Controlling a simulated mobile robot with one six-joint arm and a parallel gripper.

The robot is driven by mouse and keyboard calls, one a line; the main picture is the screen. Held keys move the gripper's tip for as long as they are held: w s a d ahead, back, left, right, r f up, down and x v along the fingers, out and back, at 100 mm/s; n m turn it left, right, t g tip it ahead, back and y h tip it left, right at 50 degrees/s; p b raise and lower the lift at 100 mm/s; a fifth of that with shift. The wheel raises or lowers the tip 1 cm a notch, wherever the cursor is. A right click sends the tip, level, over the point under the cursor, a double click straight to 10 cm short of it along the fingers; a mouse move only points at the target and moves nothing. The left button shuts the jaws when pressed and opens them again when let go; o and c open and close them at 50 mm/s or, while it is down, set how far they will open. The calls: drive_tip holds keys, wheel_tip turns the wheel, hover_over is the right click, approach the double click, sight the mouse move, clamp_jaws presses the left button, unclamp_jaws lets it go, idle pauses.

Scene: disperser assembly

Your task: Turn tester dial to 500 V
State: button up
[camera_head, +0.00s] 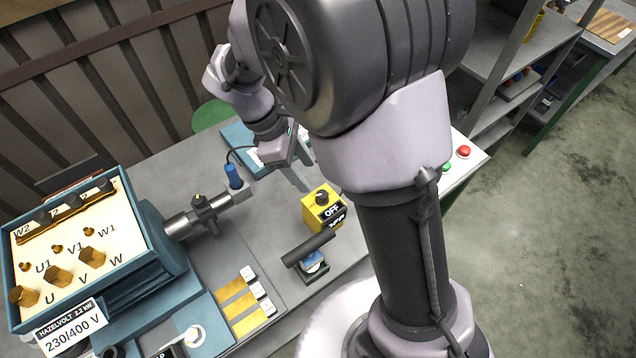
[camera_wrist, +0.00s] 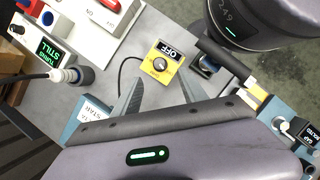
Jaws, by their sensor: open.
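The tester is a small yellow box (camera_head: 316,217) with a dark round dial (camera_head: 322,198) and a black "OFF" display, standing on the grey bench. In the wrist view the tester (camera_wrist: 176,77) shows its dial (camera_wrist: 160,64) with a pale mark and "OFF" above it. My gripper (camera_head: 301,177) is above and behind the tester, at its upper left in the head view. In the wrist view my gripper (camera_wrist: 160,92) is open, its two fingers apart and empty, pointing toward the tester. The fingers appear clear of the dial.
A teal motor with a terminal board (camera_head: 75,240) stands at the left. A black cylinder on a small stand (camera_head: 308,248) is close in front of the tester. A white panel with red and green buttons (camera_head: 458,168) lies to the right. A black cable (camera_wrist: 121,75) runs beside the tester.

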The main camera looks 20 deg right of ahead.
sight(321, 194)
drive_tip(key=b+x, duration=0.3)
drive_tip(key=x, duration=0.6)
drive_tip(key=shift+f, duration=0.1)
clamp_jaws()
